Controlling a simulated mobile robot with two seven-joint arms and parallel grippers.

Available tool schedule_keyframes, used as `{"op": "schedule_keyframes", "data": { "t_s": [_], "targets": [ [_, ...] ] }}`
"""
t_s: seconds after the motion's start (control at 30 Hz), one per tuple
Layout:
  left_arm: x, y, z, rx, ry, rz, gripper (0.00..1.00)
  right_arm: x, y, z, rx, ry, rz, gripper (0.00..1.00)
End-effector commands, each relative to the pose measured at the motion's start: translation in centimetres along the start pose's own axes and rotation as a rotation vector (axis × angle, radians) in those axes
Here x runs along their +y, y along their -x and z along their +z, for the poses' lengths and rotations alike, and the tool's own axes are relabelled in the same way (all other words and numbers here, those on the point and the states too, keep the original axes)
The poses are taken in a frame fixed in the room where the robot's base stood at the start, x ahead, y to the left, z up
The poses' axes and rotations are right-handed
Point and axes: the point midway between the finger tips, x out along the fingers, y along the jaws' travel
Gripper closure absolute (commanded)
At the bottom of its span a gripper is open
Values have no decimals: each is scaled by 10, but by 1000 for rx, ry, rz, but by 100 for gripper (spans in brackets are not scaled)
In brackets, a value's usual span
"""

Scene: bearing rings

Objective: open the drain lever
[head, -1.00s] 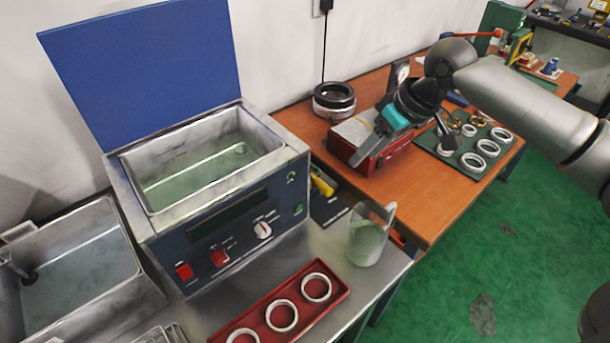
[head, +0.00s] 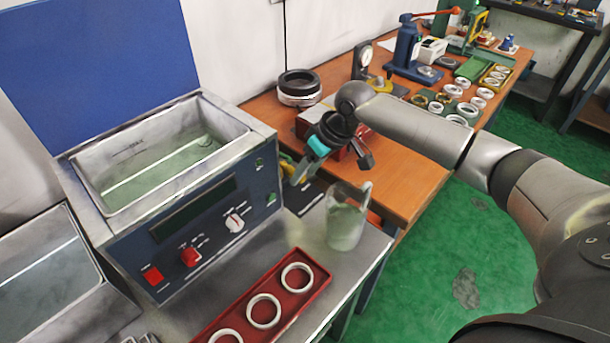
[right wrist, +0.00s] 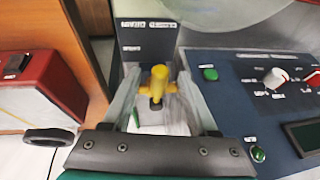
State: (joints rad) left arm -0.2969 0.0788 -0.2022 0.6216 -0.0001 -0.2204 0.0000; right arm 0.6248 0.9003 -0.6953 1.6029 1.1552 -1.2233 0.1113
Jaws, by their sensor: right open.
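The yellow drain lever (right wrist: 157,86) is on the side of the blue and steel cleaning tank (head: 190,215). In the head view only a bit of yellow (head: 287,168) shows at the tank's right side, partly hidden by my right gripper (head: 298,174). My right gripper (right wrist: 160,76) is open, and in the right wrist view the lever appears between its two fingers. I cannot tell if a finger touches it. The tank's lid is up and it holds greenish liquid. My left gripper is not in view.
A glass jug (head: 345,222) stands close to the right of the tank. A red tray (head: 318,290) with white rings lies in front. A red box (right wrist: 38,88) is on the wooden table (head: 410,190) behind. A steel sink (head: 45,275) is at left.

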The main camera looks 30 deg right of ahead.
Motion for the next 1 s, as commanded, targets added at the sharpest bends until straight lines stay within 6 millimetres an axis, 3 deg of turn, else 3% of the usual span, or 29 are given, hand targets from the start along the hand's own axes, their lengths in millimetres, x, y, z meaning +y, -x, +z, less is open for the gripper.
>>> {"op": "schedule_keyframes", "data": {
  "t_s": [0.37, 0.9, 1.0],
  "targets": [
    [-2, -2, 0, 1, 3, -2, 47, 0, -7, 0, 1, 1, 0, 41],
    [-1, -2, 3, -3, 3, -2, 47, 0, -7, 0, 0, 0, 0, 99],
    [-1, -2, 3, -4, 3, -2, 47, 0, -7, 0, 0, 0, 0, 100]
  ]
}}
